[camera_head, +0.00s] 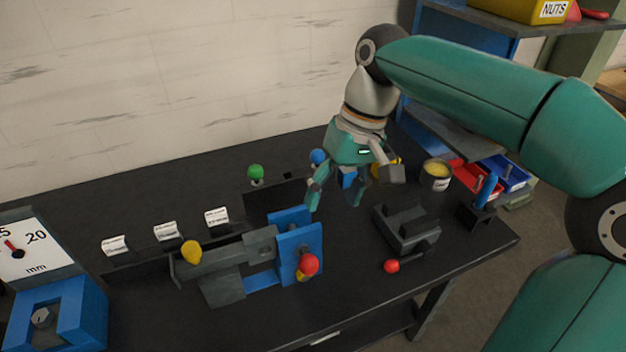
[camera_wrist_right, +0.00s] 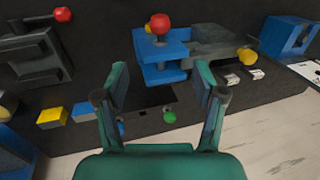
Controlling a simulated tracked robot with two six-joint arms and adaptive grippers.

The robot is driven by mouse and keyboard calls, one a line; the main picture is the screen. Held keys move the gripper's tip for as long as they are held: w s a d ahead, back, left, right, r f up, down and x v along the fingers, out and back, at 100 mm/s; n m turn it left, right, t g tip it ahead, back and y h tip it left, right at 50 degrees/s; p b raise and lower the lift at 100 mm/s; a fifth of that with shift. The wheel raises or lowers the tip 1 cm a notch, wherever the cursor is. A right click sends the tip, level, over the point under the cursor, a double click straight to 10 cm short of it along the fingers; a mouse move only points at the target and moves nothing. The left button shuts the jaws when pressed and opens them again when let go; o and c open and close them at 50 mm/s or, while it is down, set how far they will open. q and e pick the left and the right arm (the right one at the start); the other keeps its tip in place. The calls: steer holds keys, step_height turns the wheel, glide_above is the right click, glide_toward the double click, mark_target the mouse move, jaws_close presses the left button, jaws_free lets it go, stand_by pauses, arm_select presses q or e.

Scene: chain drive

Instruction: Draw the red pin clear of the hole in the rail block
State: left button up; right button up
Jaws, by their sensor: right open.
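A red ball-headed pin (camera_head: 308,264) is at the front of the blue block (camera_head: 290,220) on the grey rail assembly (camera_head: 222,258). In the right wrist view the red pin's ball (camera_wrist_right: 160,23) sits above the blue block (camera_wrist_right: 165,47). Its hole and shaft are hidden in both views. My right gripper (camera_head: 335,195) is open and empty, above the bench behind and to the right of the blue block. In the right wrist view its two fingers (camera_wrist_right: 162,85) are spread apart, with the pin beyond them.
A second red ball (camera_head: 391,266) is on a dark grey fixture (camera_head: 408,228) at the right. A yellow ball (camera_head: 191,251) is on the rail's left end. Green (camera_head: 255,172) and blue (camera_head: 317,156) balls stand behind. A dial gauge (camera_head: 35,245) stands at far left.

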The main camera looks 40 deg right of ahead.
mark_target(311, 258)
steer(key=x, duration=1.7)
steer(key=shift+w+d, duration=0.1)
steer(key=shift+w, duration=0.05)
steer(key=shift+r, duration=0.1)
jaws_close()
